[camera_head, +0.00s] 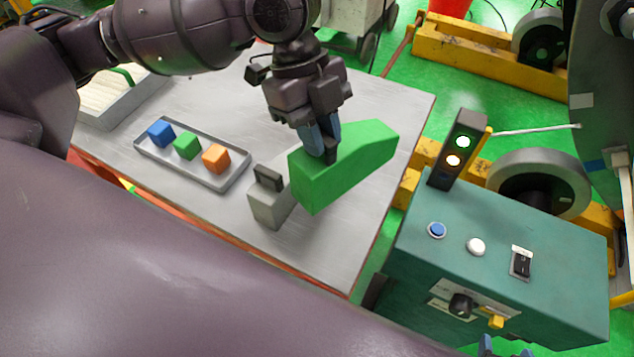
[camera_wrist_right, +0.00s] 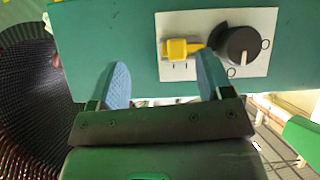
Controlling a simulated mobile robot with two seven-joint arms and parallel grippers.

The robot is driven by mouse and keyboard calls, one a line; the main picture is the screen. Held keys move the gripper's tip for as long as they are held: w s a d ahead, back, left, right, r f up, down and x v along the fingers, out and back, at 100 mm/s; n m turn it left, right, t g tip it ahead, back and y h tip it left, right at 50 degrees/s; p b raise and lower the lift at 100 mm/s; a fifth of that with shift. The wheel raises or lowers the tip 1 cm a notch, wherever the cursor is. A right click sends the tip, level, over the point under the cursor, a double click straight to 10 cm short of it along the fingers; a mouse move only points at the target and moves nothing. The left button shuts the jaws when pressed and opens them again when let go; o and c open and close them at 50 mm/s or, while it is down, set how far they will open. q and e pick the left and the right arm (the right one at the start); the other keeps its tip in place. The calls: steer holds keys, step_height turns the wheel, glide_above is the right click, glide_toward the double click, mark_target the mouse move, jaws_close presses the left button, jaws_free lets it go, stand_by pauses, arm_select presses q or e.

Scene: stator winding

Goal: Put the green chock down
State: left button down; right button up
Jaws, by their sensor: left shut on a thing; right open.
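The green chock (camera_head: 345,162) is a long block with a sloped far end, in the head view near the right side of the grey table (camera_head: 230,90). My left gripper (camera_head: 330,150) is shut on it from above. I cannot tell whether the chock touches the table. My right gripper (camera_wrist_right: 160,85) is open and empty in the right wrist view, in front of the control box (camera_wrist_right: 110,30). It shows only as small blue tips at the bottom of the head view.
A grey tray (camera_head: 195,175) holds a blue, a green and an orange cube. The teal control box (camera_head: 500,240) has buttons, a switch, a black knob (camera_wrist_right: 238,45) and a yellow lever (camera_wrist_right: 180,48). The table's far middle is clear.

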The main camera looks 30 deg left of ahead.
mark_target(320, 190)
arm_select(q)
step_height(320, 190, down, 9)
steer(key=shift+r+b, duration=0.1)
steer(key=shift+b, duration=0.4)
step_height(320, 190, down, 3)
steer(key=shift+f, duration=0.6)
arm_select(e)
steer(key=shift+s+f, duration=0.1)
steer(key=shift+f, duration=0.8)
arm_select(q)
steer(key=c, duration=1.5)
jaws_free()
steer(key=shift+f, duration=0.15)
steer(key=o, duration=0.5)
steer(key=shift+c, duration=0.2)
arm_select(e)
steer(key=shift+w+r, duration=0.35)
steer(key=shift+w, duration=0.2)
